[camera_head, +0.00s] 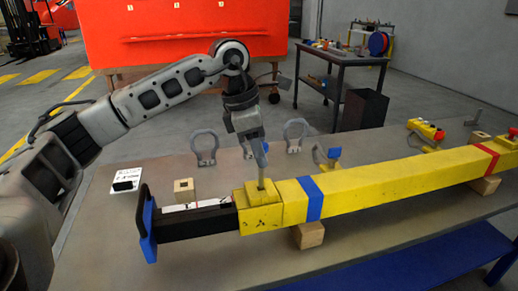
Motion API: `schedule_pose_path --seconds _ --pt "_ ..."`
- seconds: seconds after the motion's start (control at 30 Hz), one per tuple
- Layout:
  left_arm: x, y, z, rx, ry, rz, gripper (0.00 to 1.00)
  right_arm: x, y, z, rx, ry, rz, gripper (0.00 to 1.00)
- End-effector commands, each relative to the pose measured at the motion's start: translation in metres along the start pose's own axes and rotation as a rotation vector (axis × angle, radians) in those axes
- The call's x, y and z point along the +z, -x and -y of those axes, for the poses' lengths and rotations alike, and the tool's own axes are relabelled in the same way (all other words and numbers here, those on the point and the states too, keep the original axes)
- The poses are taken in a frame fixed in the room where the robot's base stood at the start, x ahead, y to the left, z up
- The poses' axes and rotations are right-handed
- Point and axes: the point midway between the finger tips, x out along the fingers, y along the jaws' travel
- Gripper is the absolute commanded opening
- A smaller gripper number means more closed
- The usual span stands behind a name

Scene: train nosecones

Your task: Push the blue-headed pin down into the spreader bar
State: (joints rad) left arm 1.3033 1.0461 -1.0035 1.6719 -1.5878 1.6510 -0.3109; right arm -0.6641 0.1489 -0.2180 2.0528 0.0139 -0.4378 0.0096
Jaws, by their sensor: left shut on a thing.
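The yellow spreader bar (395,178) lies across the table, with a blue band (314,198) near its left part and a red band toward its right end. A yellow block (262,212) sits at its left part, beside a black end piece (190,223) with a blue plate. My left gripper (262,178) points down with its tips at the top of this block. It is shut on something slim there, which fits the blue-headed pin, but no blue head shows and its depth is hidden. My right gripper is not in view.
Grey shackles (296,134) stand behind the bar. A small blue block (334,153) on a grey part lies near them. Wooden blocks (309,234) support the bar. A wooden cube (184,188) and white card (127,180) lie left. The front tabletop is clear.

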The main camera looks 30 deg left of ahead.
Motion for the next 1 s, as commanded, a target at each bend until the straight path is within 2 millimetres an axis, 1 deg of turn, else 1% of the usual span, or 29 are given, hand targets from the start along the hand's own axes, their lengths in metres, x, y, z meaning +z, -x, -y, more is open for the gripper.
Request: schedule_pose_path --seconds 1.0 --pt "-0.006 -0.02 0.0 0.0 0.0 0.0 0.05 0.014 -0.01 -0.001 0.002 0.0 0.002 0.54"
